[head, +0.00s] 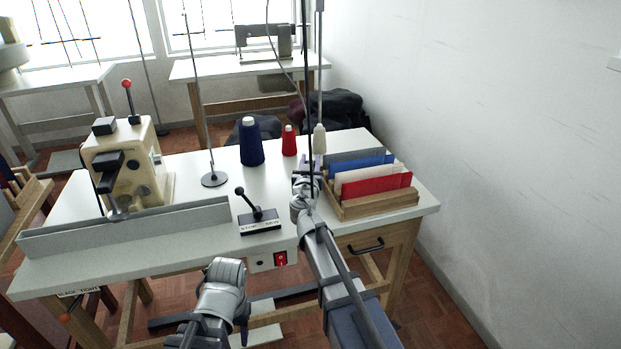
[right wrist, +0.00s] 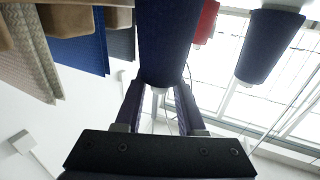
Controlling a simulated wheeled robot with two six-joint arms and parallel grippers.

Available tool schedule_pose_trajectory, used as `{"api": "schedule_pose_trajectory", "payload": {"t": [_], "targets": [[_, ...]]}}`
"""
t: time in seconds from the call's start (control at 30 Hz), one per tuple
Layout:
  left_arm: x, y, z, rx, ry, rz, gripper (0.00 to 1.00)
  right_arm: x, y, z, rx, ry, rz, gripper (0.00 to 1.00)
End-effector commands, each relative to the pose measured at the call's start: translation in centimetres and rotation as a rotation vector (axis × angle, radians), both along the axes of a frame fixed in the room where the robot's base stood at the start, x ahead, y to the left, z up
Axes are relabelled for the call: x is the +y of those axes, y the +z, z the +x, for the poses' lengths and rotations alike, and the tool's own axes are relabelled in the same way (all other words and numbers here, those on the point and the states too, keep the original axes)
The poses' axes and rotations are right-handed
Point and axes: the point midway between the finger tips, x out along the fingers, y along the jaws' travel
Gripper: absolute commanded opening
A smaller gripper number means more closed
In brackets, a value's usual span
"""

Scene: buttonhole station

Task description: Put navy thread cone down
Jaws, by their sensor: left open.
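One navy thread cone (right wrist: 165,45) is between the fingers of my right gripper (right wrist: 160,90), which look shut on it near its narrow end. The right wrist view is upside down, and the cone's wide end runs out of the picture. In the head view my right gripper (head: 307,170) is over the table, left of the fabric box, and hides this cone. Another navy cone (head: 251,143) stands upright on the table; it also shows in the right wrist view (right wrist: 266,45). My left gripper (head: 238,300) is open and low, in front of the table; its fingers are hard to make out.
A red cone (head: 289,141) and a cream cone (head: 319,138) stand at the back. A wooden box (head: 375,204) of folded fabrics is at the right. A lever block (head: 259,222), a round stand base (head: 214,179) and a cream machine (head: 130,165) stand leftward. Clear tabletop (head: 270,180) lies between.

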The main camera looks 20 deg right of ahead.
Motion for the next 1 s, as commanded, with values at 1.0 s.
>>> {"api": "schedule_pose_trajectory", "payload": {"t": [1.0], "targets": [[0.00,0.00,0.00,0.000,0.000,0.000,0.50,0.01,0.00,-0.01,0.000,0.000,0.000,0.00]]}}
